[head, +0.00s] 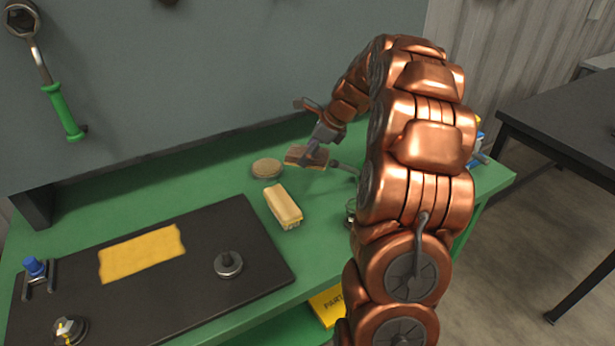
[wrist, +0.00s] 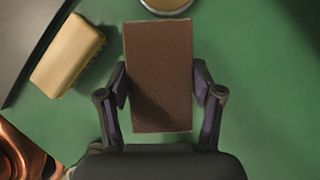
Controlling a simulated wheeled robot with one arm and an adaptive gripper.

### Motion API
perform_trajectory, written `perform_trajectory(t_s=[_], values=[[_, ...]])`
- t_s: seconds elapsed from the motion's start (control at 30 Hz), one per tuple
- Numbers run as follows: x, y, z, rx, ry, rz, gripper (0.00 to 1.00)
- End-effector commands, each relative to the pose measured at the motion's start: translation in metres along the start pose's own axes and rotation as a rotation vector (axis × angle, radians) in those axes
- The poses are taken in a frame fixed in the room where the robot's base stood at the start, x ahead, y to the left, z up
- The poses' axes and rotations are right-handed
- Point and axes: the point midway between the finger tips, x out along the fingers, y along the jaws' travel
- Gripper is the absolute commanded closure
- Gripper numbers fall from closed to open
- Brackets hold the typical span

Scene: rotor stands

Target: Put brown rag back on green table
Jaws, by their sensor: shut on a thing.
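The brown rag (wrist: 160,75) is a flat brown rectangle between the two fingers of my gripper (wrist: 162,92) in the wrist view. My gripper is shut on its long sides. In the head view the rag (head: 304,156) shows partly behind my gripper (head: 316,154), at or just above the green table (head: 215,205). I cannot tell whether the rag touches the table. The green table top also fills most of the wrist view (wrist: 265,100).
A yellow-topped brush (head: 283,204) lies left of the rag, and a round tan disc (head: 267,168) lies close by. A black mat (head: 200,285) holds a yellow cloth (head: 141,253) and a dark knobbed part (head: 229,264). A dark table (head: 575,120) stands at right.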

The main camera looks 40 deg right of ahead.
Motion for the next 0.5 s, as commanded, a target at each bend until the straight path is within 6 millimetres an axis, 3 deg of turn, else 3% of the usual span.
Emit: perform_trajectory(t_s=[0.13,0.5], values=[[0.022,0.001,-0.012,0.001,0.0,0.004,0.67],[0.055,0.001,-0.031,-0.001,0.001,0.005,0.67]])
